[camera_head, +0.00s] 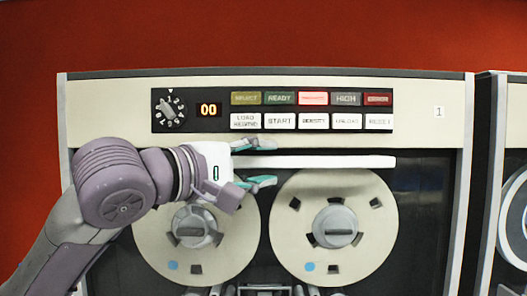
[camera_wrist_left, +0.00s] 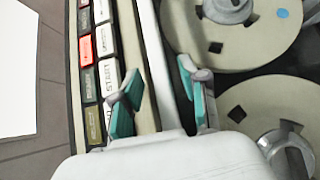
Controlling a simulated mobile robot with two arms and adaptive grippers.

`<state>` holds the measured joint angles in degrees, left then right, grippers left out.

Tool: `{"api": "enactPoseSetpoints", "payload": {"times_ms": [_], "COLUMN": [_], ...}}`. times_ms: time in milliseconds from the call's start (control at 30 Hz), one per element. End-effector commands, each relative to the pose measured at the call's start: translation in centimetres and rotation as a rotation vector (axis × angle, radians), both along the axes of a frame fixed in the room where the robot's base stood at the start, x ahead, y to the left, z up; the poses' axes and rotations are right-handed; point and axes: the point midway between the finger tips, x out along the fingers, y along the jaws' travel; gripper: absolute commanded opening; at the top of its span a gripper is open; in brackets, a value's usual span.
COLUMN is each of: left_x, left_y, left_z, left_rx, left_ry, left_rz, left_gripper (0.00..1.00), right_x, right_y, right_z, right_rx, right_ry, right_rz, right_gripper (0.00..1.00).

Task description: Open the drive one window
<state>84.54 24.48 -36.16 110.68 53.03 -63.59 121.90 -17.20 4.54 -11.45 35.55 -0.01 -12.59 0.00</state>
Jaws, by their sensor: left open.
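Drive one (camera_head: 440,111), marked with a 1, faces me in the head view. A white horizontal bar (camera_head: 330,161) runs along the top of its window area, just above two tape reels. I cannot tell the glass itself apart. My left gripper (camera_head: 260,163) is open at the bar's left part, with one teal finger above the bar and one below it. In the left wrist view the bar (camera_wrist_left: 160,65) passes between the two open fingers (camera_wrist_left: 162,100). No contact is clear. My right gripper is not in view.
A control panel (camera_head: 272,110) with a dial, a red-orange display and rows of buttons sits just above the gripper. The left reel (camera_head: 235,245) and right reel (camera_head: 365,245) are below. A second drive (camera_head: 482,180) stands at the right edge.

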Motion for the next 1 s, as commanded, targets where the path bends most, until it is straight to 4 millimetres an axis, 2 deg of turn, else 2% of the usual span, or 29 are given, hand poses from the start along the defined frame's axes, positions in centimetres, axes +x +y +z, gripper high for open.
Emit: {"api": "enactPoseSetpoints", "payload": {"times_ms": [367,633,1000], "left_x": [0.5,0.48,0.47], "left_y": [-0.46,-0.44,-0.43], "left_z": [-0.09,-0.07,-0.21], "left_rx": [0.001,0.001,0.001], "left_ry": [-0.001,-0.001,0.0], "left_rz": [0.001,0.001,0.001], "left_gripper": [0.44,0.0,0.0], "right_x": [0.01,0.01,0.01], "right_y": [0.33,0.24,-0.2], "right_z": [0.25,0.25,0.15], "right_rx": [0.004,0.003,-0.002], "right_ry": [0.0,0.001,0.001], "right_rz": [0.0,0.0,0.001], "right_gripper": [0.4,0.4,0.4]}}
